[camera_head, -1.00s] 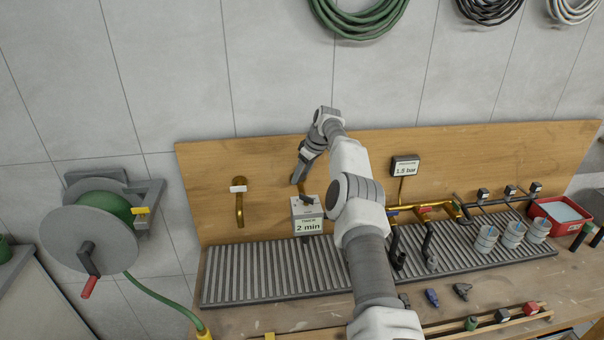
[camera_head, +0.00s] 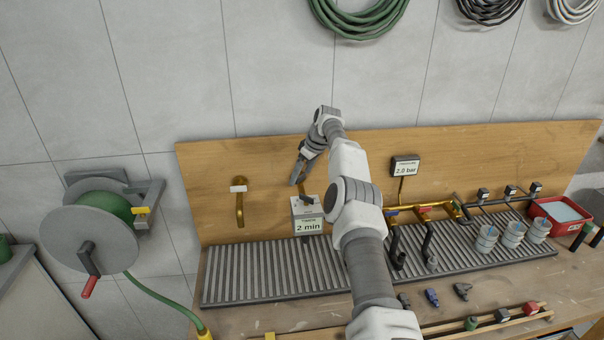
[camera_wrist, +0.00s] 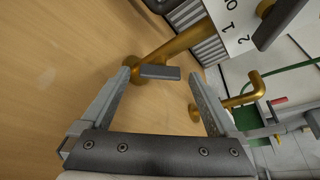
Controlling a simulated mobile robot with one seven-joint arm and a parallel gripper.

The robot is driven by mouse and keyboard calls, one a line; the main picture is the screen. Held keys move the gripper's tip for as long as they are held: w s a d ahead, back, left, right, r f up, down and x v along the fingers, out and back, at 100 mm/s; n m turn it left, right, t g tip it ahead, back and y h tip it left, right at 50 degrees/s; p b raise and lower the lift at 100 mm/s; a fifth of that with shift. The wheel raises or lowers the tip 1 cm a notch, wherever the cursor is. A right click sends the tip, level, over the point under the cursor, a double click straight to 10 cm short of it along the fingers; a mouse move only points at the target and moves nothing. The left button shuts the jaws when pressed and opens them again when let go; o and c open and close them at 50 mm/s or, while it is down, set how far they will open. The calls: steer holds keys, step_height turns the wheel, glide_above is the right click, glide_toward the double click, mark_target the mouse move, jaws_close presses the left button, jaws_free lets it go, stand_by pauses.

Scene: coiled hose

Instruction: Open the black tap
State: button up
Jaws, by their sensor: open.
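In the wrist view a dark lever-like handle (camera_wrist: 160,72), seemingly the black tap, sits on a brass pipe (camera_wrist: 180,45) that comes out of the wooden board. My gripper (camera_wrist: 160,80) is open, with one finger on each side of the dark handle. I cannot tell whether either finger touches it. In the head view my gripper (camera_head: 299,173) is at the board, just above the timer box (camera_head: 308,227) reading "2 min", and the dark handle cannot be made out there.
A brass spout (camera_head: 240,208) with a white tag is left of the timer box. A pressure display (camera_head: 405,171) reads "2.0 bar". A slatted grate (camera_head: 270,270) lies below. Further right are a brass manifold (camera_head: 440,208), several grey cups (camera_head: 513,235) and a red tub (camera_head: 541,224).

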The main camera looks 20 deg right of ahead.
steer(key=shift+r, duration=0.1)
steer(key=shift+s+d+r+b, duration=0.1)
steer(key=shift+r+b, duration=0.15)
steer(key=shift+b, duration=0.1)
steer(key=v, duration=1.6)
steer(key=shift+r, duration=0.35)
